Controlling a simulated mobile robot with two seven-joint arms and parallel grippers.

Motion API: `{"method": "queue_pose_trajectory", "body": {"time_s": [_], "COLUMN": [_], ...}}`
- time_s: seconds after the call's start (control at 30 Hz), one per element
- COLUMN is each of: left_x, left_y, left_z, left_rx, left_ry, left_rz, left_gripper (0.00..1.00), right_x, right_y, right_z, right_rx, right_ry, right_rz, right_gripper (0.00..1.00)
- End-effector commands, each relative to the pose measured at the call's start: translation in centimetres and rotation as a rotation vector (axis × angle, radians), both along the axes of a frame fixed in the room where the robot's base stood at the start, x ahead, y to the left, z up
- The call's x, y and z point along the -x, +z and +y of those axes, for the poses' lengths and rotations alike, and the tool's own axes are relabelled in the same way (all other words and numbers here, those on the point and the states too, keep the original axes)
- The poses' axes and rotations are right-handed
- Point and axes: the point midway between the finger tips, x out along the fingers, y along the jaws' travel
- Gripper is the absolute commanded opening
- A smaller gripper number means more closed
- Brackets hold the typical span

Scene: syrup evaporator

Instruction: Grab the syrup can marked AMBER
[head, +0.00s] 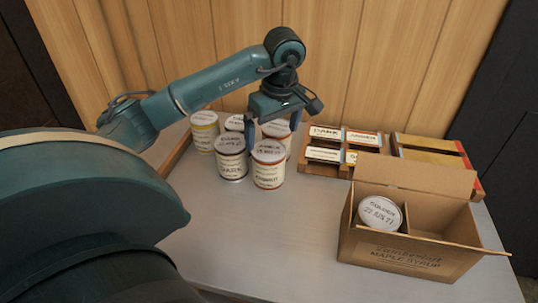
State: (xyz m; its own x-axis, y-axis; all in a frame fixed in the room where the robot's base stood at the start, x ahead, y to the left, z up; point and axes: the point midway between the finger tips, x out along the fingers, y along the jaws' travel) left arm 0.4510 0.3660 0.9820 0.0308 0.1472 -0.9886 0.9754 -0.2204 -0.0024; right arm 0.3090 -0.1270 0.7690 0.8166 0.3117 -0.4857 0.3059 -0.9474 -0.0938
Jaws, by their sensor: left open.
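Several syrup cans stand in a cluster at the back of the table. The front right can (268,172) has a cream label with red edging; its small lettering is too blurred to read surely as AMBER. Beside it on the left stands a can (231,165) whose label seems to read GOLDEN. Behind are a yellow-edged can (204,138), a can (235,122) and a can (277,131) partly hidden by my gripper. My left gripper (273,124) points down, open, over the right side of the cluster, with nothing held. My right gripper is out of view.
An open cardboard box (400,255) stands at the right front, holding one can (380,214) in its left compartment; the right compartment looks empty. A wooden rack of label cards (326,132) lies behind it. A wooden wall closes the back. The table's front middle is clear.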

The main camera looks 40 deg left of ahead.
Motion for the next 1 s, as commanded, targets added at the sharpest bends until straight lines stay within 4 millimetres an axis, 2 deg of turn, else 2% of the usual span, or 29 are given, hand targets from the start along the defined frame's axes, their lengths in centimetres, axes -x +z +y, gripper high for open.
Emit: {"method": "queue_pose_trajectory", "body": {"time_s": [0.1, 0.37, 0.7, 1.0], "left_x": [0.0, -0.2, -0.6, -0.7], "left_y": [-2.1, -4.0, -8.3, -8.7], "left_z": [0.4, 0.7, 1.9, 2.0], "left_rx": [0.001, 0.001, 0.001, 0.001], "left_ry": [0.001, 0.0, 0.0, -0.002], "left_rz": [0.002, -0.001, -0.001, -0.004], "left_gripper": [1.0, 1.0, 1.0, 0.98], "right_x": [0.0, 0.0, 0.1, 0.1], "right_y": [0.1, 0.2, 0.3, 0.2], "right_z": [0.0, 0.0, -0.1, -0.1], "right_rx": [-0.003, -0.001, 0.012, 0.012], "right_ry": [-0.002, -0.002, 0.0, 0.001], "right_rz": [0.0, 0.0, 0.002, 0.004], "right_gripper": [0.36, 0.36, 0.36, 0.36]}}
